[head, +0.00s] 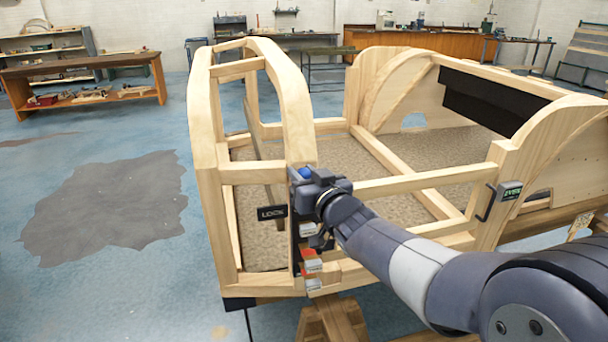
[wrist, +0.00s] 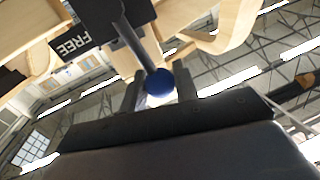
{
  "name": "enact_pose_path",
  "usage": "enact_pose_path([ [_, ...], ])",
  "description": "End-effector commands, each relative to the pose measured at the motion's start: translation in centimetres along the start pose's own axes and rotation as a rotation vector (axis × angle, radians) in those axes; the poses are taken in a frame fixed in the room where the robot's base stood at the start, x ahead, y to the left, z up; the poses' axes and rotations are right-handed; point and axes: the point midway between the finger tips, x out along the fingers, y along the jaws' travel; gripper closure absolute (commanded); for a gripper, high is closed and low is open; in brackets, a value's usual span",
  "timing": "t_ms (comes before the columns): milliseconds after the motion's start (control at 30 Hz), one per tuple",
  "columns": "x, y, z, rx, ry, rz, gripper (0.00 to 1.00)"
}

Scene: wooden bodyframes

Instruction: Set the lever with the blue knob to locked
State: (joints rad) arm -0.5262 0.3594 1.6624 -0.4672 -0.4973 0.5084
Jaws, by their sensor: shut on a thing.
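The blue knob (wrist: 160,83) sits between the two fingers of my gripper (wrist: 157,90) in the wrist view. My gripper is shut on it. A dark lever rod (wrist: 130,38) runs from the knob up to a dark mount on the wooden frame. A plate reading FREE (wrist: 83,38) is beside the rod at left. In the head view a bit of the blue knob (head: 304,172) shows at the end of my gripper (head: 306,180), by the wooden post. A black LOCK plate (head: 272,212) is left of and below it. My gripper hides much of the lever there.
The wooden bodyframe (head: 207,170) surrounds the spot, with a rail (head: 420,180) running right beside my arm. Red and grey parts (head: 311,262) are on the post below my gripper. A dark handle (head: 486,203) and a labelled plate are at right. Open floor lies left.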

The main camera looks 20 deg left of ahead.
Motion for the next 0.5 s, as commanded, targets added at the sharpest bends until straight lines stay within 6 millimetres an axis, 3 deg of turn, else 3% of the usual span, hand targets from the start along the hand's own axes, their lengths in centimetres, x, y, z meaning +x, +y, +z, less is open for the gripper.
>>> enact_pose_path([
  [133, -0.01, 0.0, 0.01, 0.0, 0.0, 0.0, 1.0],
  [500, 0.01, -0.11, 0.11, -0.015, -0.003, 0.0, 1.0],
])
